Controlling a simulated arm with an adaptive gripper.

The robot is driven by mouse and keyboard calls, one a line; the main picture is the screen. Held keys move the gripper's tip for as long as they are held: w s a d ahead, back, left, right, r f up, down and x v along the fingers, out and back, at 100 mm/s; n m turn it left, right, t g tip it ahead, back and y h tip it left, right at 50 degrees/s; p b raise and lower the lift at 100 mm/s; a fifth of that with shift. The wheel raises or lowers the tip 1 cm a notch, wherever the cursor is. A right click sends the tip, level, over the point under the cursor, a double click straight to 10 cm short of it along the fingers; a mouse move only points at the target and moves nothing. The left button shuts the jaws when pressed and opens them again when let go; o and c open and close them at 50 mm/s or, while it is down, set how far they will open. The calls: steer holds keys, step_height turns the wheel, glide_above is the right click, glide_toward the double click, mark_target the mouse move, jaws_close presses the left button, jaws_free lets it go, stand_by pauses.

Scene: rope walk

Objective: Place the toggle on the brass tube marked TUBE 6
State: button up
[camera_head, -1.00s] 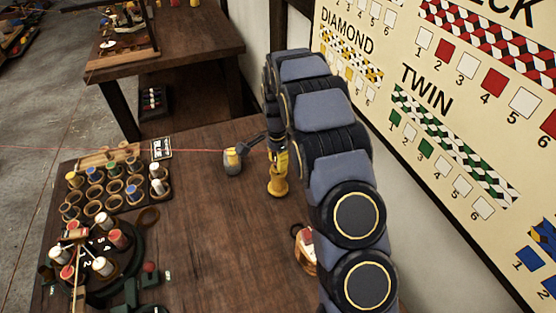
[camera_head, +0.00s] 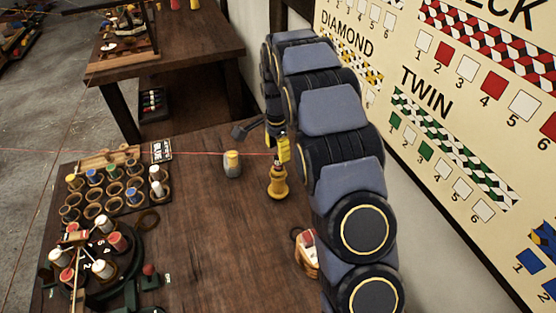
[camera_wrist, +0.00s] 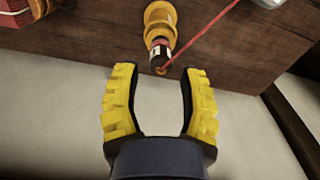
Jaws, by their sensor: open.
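My gripper (camera_wrist: 160,74) is open and empty in the wrist view, its yellow-padded fingers apart. Just beyond the fingertips is a dark piece (camera_wrist: 159,52) with a red and pale band and a brass-coloured end. It sits at the end of a yellow turned stand (camera_wrist: 160,17), and a red cord (camera_wrist: 205,33) passes by that end. In the head view my gripper (camera_head: 283,148) is above the yellow stand (camera_head: 277,186), partly hidden by my arm. I cannot tell which piece is the toggle, and no TUBE 6 marking is readable.
A grey and yellow spool (camera_head: 232,168) stands left of the yellow stand. A red and white item (camera_head: 306,254) is nearer. A spool rack (camera_head: 130,208) and a round numbered stand (camera_head: 120,285) fill the table's left. The wall board (camera_head: 440,150) is close on the right.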

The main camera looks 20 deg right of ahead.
mark_target(277, 155)
step_height(277, 155, up, 5)
steer(key=shift+a+r, duration=0.1)
steer(key=shift+s+r, duration=0.1)
steer(key=shift+r, duration=0.65)
